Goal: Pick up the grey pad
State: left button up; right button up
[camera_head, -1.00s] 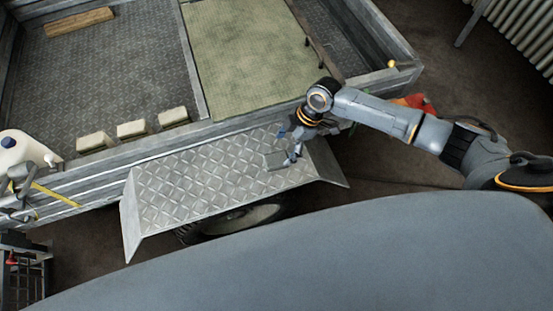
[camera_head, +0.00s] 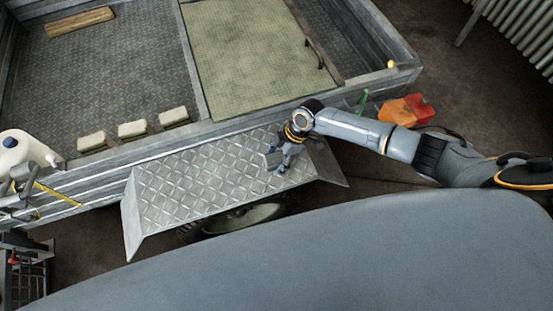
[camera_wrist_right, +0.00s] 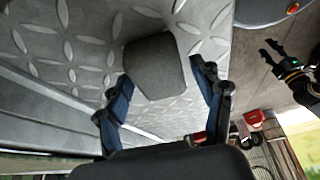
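The grey pad (camera_head: 272,159) is a small block at the right part of the tread-plate fender (camera_head: 190,185), partly covered by my right gripper (camera_head: 277,162). In the right wrist view the grey pad (camera_wrist_right: 154,66) sits between the two blue-padded fingers of my right gripper (camera_wrist_right: 160,76). The fingers are spread, one on each side, with a narrow gap at the right; contact on the left is unclear. Another dark gripper, seemingly my left one (camera_wrist_right: 270,51), shows at the right of the wrist view with its fingers apart and nothing between them.
The trailer wall (camera_head: 230,128) runs behind the fender. Several pale blocks (camera_head: 131,130) stand along it, and a green mat (camera_head: 245,60) lies in the bed. A white canister (camera_head: 18,152) is at the left. An orange-red container (camera_head: 405,110) is on the floor at right.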

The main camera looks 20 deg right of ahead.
jog(key=c, duration=0.6)
jog(key=shift+r, duration=0.6)
jog(key=s+d+r, duration=0.2)
jog(key=d+r, duration=0.2)
jog(key=s+d+r+b, duration=0.1)
jog(key=s+d+r, duration=0.1)
jog(key=d+r, duration=0.2)
jog(key=s+d+r, duration=0.2)
jog(key=d+r, duration=0.2)
jog(key=shift+s+d+b, duration=0.2)
jog(key=shift+s+b, duration=0.1)
jog(key=shift+b, duration=0.05)
jog(key=shift+f, duration=0.1)
